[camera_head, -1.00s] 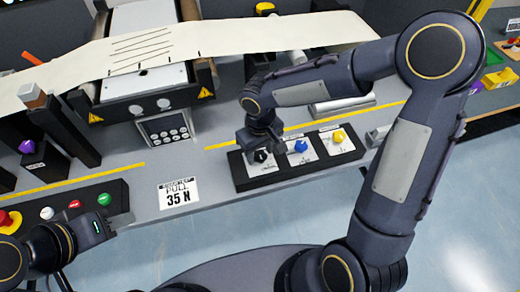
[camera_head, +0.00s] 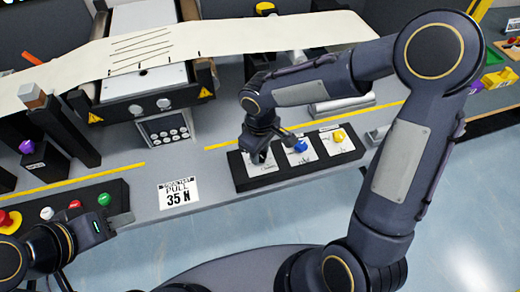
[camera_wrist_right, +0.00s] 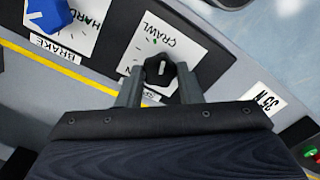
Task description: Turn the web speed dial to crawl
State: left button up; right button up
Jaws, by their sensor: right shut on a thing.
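The web speed dial is a black knob (camera_wrist_right: 160,66) on a white plate (camera_wrist_right: 150,42); the word CRAWL shows upside down on the plate in the right wrist view. A short white line on the knob runs roughly up and down in that view. My right gripper (camera_wrist_right: 160,82) is shut on the knob, one finger on each side. In the head view my right gripper (camera_head: 258,155) hides the knob, and part of the plate (camera_head: 264,168) shows below. My left gripper (camera_head: 100,228) is at the lower left, apart from the dials; its fingers are unclear.
A blue knob (camera_head: 300,146) and a yellow knob (camera_head: 338,135) stand right of the dial on the same black panel (camera_head: 300,172). A button box (camera_head: 115,190) is at the left front. The cream web (camera_head: 230,36) runs behind.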

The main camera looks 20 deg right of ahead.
jog(key=n, duration=0.4)
jog(key=shift+n+p, duration=0.3)
jog(key=shift+n, duration=0.1)
jog(key=shift+w, duration=0.1)
jog(key=o, duration=1)
jog(key=shift+c, duration=0.2)
notch_tip(320, 180, up, 8)
jog(key=shift+f, duration=0.1)
